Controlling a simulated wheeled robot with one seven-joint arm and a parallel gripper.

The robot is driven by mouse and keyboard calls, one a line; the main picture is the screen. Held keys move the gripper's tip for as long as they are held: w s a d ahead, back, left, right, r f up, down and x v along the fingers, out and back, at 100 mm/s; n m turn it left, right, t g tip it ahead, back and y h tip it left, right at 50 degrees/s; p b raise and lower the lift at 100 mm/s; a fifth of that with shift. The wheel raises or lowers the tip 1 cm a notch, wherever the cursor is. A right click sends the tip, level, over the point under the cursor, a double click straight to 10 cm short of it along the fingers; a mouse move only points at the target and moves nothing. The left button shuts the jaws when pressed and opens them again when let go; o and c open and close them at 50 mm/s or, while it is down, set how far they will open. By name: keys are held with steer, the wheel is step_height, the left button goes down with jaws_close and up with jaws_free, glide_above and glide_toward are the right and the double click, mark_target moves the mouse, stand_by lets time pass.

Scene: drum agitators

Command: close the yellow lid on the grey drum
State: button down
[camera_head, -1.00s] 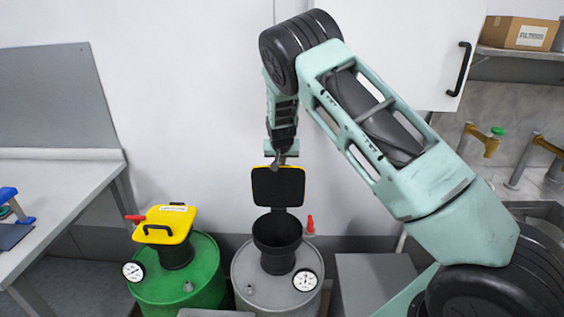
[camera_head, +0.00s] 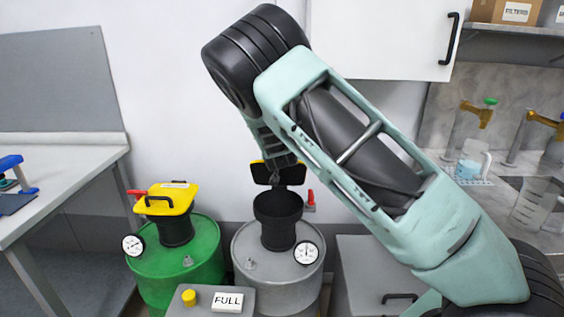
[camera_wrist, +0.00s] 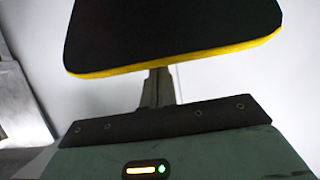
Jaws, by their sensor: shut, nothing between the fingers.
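The grey drum (camera_head: 258,272) stands on the floor with a black funnel neck (camera_head: 278,212) on top. Its yellow lid (camera_head: 262,174) is open above the far side of the neck, black underside towards me. It looks shorter than before; its exact tilt is hard to tell. In the wrist view the lid (camera_wrist: 170,30) fills the top as a black panel with a yellow edge. My gripper (camera_wrist: 158,90) is shut and empty at the lid; its fingertips pass out of sight behind the panel. Whether they touch it cannot be told. In the head view my arm partly hides the gripper.
A green drum (camera_head: 172,264) with a shut yellow lid (camera_head: 166,198) stands to the left. A grey box with a FULL label (camera_head: 228,302) is in front. A red handle (camera_head: 310,200) and a gauge (camera_head: 306,252) are on the grey drum. A bench (camera_head: 60,185) is at far left.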

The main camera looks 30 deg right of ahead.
mark_target(281, 173)
steer(key=s+a+f+t+h+b, duration=0.1)
steer(key=s+a+f+t+b, duration=0.1)
steer(key=b, duration=0.5)
steer(key=s+a+f+t+h+b, duration=0.2)
steer(key=s+f+t+b, duration=0.1)
steer(key=f+b, duration=0.2)
steer(key=s+a+f+t+h+b, duration=0.1)
steer(key=s+f+t+h+b, duration=0.1)
steer(key=b, duration=0.6)
steer(key=shift+s+a+f+b, duration=0.2)
steer(key=shift+s+f, duration=0.2)
steer(key=shift+f, duration=0.2)
steer(key=shift+s+a+f+b, duration=0.2)
steer(key=shift+s+f, duration=0.15)
steer(key=shift+f, duration=0.25)
steer(key=shift+s+a+f+t+b, duration=0.2)
steer(key=shift+f+t+b, duration=0.3)
steer(key=shift+b, duration=0.3)
steer(key=shift+s+f+b, duration=0.2)
steer(key=shift+f+b, duration=0.45)
steer(key=shift+b, duration=0.15)
steer(key=shift+a+f, duration=0.1)
